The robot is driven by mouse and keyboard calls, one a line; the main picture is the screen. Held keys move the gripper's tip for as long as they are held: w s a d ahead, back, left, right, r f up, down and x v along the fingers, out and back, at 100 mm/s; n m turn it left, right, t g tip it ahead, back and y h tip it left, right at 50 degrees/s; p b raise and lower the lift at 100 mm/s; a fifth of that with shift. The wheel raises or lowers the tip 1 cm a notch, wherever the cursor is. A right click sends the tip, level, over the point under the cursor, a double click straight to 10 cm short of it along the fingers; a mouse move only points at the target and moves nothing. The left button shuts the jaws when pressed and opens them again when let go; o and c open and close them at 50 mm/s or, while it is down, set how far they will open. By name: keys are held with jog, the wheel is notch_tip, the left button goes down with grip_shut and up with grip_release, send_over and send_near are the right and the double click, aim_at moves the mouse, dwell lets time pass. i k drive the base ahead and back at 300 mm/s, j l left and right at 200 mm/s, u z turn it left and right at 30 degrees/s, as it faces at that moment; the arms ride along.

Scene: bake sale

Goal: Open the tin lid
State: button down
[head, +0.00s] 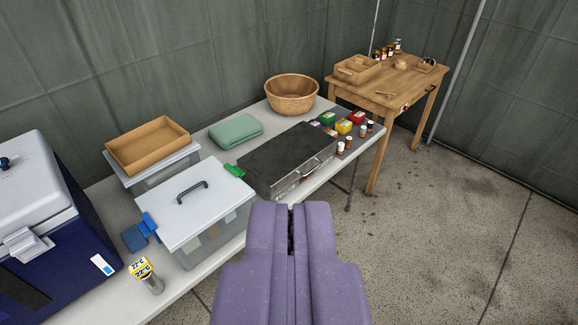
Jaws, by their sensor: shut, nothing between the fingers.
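A wide, low box with a dark flat lid (285,150) and a silvery metal front stands on the long white table; it looks like the tin. Its lid appears shut. A bar handle (312,169) shows on its front. Left of it is a clear bin with a white lid (192,203), which has a dark handle on top and blue and green clips at its sides; that lid is also on. My purple gripper (291,207) is shut and empty at bottom centre, in front of the table edge. It appears apart from both containers.
On the white table (180,290) are a blue cooler (50,240), a temperature-marked cylinder (146,275), a brown tray (148,145), a folded green cloth (236,131), a wicker basket (292,93) and small coloured packs with bottles. A wooden table (400,85) stands behind. Floor at right is clear.

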aim_at(272, 166)
jog(key=i+l+u, duration=0.1)
jog(key=i+l, duration=0.3)
jog(key=i, duration=0.25)
jog(key=i+l+u, duration=0.1)
jog(key=i+l, duration=0.3)
jog(key=i, duration=0.25)
jog(key=i+l+u, duration=0.1)
jog(key=i+l, duration=0.4)
jog(key=i, duration=0.1)
